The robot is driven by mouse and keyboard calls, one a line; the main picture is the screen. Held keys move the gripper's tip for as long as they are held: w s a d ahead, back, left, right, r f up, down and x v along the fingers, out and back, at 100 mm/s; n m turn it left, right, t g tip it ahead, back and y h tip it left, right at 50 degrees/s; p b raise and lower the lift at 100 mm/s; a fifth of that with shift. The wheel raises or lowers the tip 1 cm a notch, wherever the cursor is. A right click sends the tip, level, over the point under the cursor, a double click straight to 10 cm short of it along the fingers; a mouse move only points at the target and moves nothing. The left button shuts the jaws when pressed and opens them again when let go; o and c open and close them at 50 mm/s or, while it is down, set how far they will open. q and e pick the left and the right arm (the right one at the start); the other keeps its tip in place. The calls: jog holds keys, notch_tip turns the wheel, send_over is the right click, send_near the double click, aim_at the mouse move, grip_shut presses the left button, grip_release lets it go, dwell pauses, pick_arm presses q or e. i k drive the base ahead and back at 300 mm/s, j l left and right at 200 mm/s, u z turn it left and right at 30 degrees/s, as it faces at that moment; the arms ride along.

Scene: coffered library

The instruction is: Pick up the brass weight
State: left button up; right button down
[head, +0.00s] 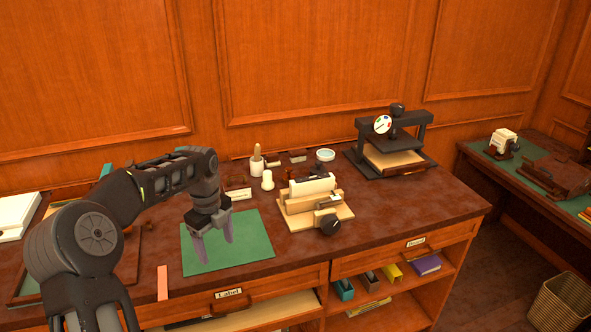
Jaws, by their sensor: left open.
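My left gripper (214,243) is open and empty, pointing down over the green mat (256,247) on the brown desk. Its two fingers are apart. I cannot pick out the brass weight with certainty. Several small dark brown pieces lie along the back of the desk, too small to tell apart. My left arm hides part of the desk's left side. My right gripper is not in view.
A cream block in a wooden holder (297,204) stands right of the mat. A black press (394,137) stands at the back right. An orange strip (162,283) lies near the front edge.

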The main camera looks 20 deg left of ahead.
aim_at(287, 176)
jog(key=i, duration=1.6)
